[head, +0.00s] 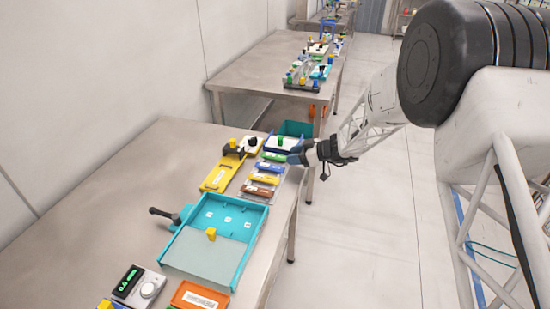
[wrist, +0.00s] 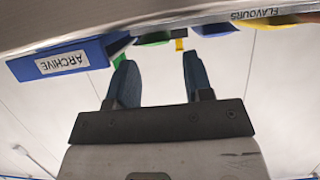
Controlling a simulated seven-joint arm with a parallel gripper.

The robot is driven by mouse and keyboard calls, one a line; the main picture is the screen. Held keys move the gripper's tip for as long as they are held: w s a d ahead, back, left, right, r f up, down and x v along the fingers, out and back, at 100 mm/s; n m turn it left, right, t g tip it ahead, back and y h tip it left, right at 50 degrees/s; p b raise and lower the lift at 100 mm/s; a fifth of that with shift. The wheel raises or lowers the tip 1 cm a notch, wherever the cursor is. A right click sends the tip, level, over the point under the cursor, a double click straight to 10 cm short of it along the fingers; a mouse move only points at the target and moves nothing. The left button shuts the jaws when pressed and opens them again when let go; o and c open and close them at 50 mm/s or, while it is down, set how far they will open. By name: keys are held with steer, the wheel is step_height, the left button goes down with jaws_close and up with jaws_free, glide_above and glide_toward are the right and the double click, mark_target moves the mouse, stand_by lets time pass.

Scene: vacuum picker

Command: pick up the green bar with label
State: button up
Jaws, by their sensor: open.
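The green bar (head: 273,157) lies at the far end of a row of labelled bars near the table's right edge in the head view. My gripper (head: 298,155) is just right of it, at the table edge. In the wrist view my gripper (wrist: 157,68) is open, with two dark blue fingers apart and nothing between them. A green piece (wrist: 152,38) shows beyond the fingertips at the table edge; I cannot tell whether it is the bar. The bar's label is too small to read.
A blue ARCHIVE box (wrist: 62,62) is left of the fingers. Blue, yellow and brown bars (head: 258,191) lie nearer in the row. A yellow tray (head: 221,174) stands left of them, and a teal tray (head: 262,225) nearer. The left table area is clear.

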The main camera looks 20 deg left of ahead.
mark_target(278, 156)
steer(key=shift+x, duration=2.5)
steer(key=shift+w+r, duration=0.15)
steer(key=c, duration=0.7)
steer(key=shift+r, duration=0.15)
steer(key=shift+r, duration=1.45)
steer(key=shift+s+r, duration=0.2)
steer(key=shift+r, duration=0.05)
steer(key=s+d, duration=0.2)
steer(key=s, duration=0.2)
steer(key=s+d, duration=0.3)
steer(key=s, duration=0.2)
steer(key=s+d+r, duration=0.1)
steer(key=s+d, duration=0.1)
steer(key=s, duration=0.2)
steer(key=shift+s+d+r, duration=0.15)
steer(key=shift+s+d, duration=0.1)
steer(key=shift+s, duration=0.05)
